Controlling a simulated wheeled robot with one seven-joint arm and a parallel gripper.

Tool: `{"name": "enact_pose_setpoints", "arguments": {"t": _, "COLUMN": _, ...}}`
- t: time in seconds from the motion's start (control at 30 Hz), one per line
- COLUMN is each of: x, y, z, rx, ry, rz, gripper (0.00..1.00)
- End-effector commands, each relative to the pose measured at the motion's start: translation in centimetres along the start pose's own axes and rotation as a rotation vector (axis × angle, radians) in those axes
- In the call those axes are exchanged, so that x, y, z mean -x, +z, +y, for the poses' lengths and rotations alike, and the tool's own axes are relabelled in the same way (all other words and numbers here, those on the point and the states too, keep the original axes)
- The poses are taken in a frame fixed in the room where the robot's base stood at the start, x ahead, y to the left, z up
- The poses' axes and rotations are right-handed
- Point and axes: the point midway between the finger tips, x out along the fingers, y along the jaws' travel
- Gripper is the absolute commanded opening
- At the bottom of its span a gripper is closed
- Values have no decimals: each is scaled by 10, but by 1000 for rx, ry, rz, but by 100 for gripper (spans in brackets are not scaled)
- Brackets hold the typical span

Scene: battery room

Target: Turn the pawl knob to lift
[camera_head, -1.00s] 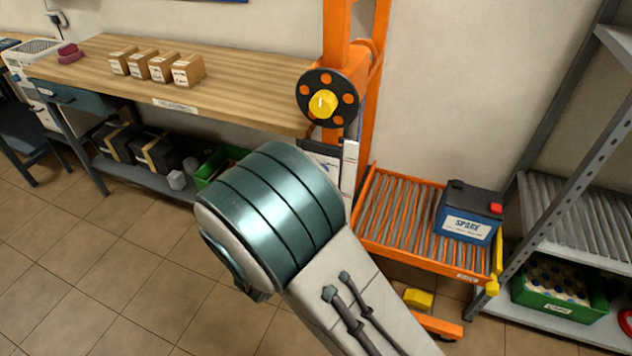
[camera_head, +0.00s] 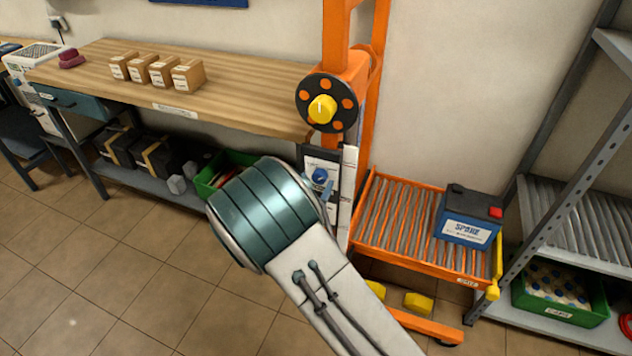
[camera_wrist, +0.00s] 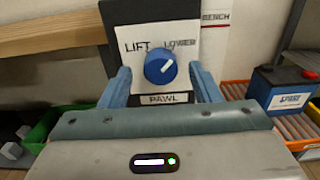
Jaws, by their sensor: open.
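The pawl knob (camera_wrist: 160,68) is a round blue knob on a white plate marked LIFT at left, LOWER at right and PAWL below. Its white pointer line slants to the upper right, toward LOWER. It also shows in the head view (camera_head: 319,177), on the orange lift's post, below the black wheel. My gripper (camera_wrist: 163,78) is open, with one blue finger on each side of the knob. Gaps show between the fingers and the knob in the wrist view. In the head view my arm hides most of the gripper.
The orange lift has a black hand wheel with a yellow hub (camera_head: 322,108) above the plate. Its roller platform (camera_head: 400,215) carries a blue SPARE battery (camera_head: 468,215). A wooden bench (camera_head: 230,85) stands left, with a green crate (camera_head: 212,180) beneath. Grey shelving (camera_head: 590,180) stands right.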

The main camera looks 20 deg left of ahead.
Motion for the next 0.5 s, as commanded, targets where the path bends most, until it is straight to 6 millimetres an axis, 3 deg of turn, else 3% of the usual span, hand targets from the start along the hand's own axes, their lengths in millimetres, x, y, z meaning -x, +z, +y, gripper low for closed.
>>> {"name": "enact_pose_setpoints", "arguments": {"t": 0.13, "x": -10, "y": 0, "z": -1, "rx": 1, "ry": -1, "rz": 0, "gripper": 57}}
{"name": "enact_pose_setpoints", "arguments": {"t": 0.43, "x": -12, "y": 0, "z": 0, "rx": 1, "ry": 0, "rz": 0, "gripper": 57}}
{"name": "enact_pose_setpoints", "arguments": {"t": 0.5, "x": -12, "y": 0, "z": 0, "rx": 1, "ry": 0, "rz": 0, "gripper": 38}}
